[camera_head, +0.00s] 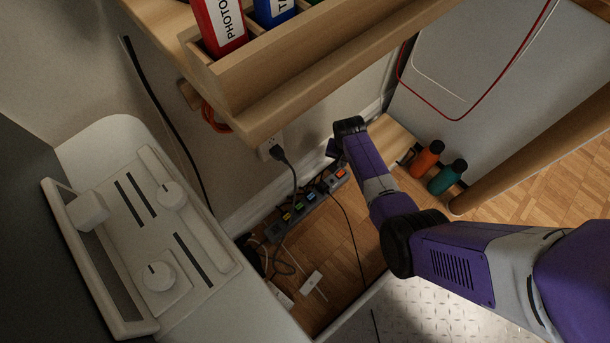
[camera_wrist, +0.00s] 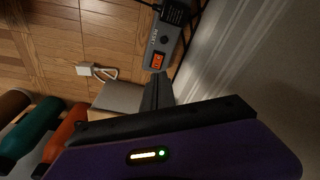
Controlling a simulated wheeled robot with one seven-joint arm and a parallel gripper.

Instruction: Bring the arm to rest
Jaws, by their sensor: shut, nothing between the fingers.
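My purple and grey arm reaches in from the right in the head view, bends at a black elbow joint, and runs up to a black wrist joint near the wall. My gripper (camera_wrist: 158,88) shows as dark fingers closed together in the wrist view, with nothing held. In the head view its end is mostly hidden behind the wrist. A power strip (camera_head: 305,207) with several plugs lies below and left of the forearm. Its lit orange switch (camera_wrist: 158,61) is just beyond the fingertips in the wrist view; I cannot tell whether they touch.
A wooden shelf (camera_head: 300,70) with upright binders overhangs the upper middle. An orange bottle (camera_head: 427,159) and a teal bottle (camera_head: 447,177) stand right of the forearm, near a wooden post (camera_head: 540,150). Cables (camera_head: 350,235) trail over the wooden floor. A white panel with knobs (camera_head: 150,240) is at left.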

